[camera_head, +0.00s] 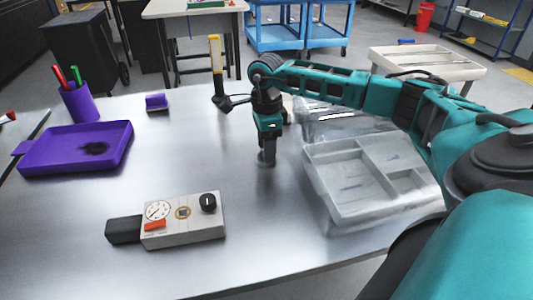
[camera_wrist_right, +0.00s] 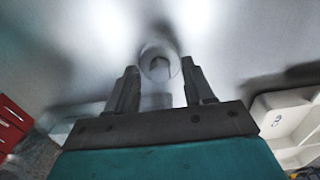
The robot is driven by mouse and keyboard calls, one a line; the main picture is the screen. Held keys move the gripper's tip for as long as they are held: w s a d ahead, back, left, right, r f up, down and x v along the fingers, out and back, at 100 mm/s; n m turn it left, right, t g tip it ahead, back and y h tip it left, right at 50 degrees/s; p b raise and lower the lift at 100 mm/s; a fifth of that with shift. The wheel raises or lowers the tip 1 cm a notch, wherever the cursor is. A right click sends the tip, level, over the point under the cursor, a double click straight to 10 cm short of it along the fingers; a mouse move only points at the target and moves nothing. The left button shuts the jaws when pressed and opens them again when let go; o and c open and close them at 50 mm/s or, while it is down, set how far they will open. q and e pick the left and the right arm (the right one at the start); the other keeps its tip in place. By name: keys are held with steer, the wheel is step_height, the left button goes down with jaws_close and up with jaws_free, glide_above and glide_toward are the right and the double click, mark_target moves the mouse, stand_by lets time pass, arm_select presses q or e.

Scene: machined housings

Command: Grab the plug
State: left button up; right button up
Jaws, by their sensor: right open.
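A round, shiny grey piece (camera_wrist_right: 160,61), which appears to be the plug, stands on the metal table between and just beyond my right fingertips in the right wrist view. My right gripper (camera_wrist_right: 159,72) is open, with one finger on each side of it; I cannot tell whether they touch it. In the head view my right gripper (camera_head: 267,147) points down at the middle of the table, largely hiding the piece there. My left gripper is not in view.
A grey compartment tray (camera_head: 345,213) lies right of my gripper. A white instrument box (camera_head: 183,232) with dials and a black end is at the front. A purple tray (camera_head: 60,150), a pen cup (camera_head: 80,102) and a small purple block (camera_head: 156,103) are left. The table centre-left is clear.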

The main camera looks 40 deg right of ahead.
steer(key=shift+f, duration=0.25)
steer(key=shift+c, duration=0.4)
jaws_close()
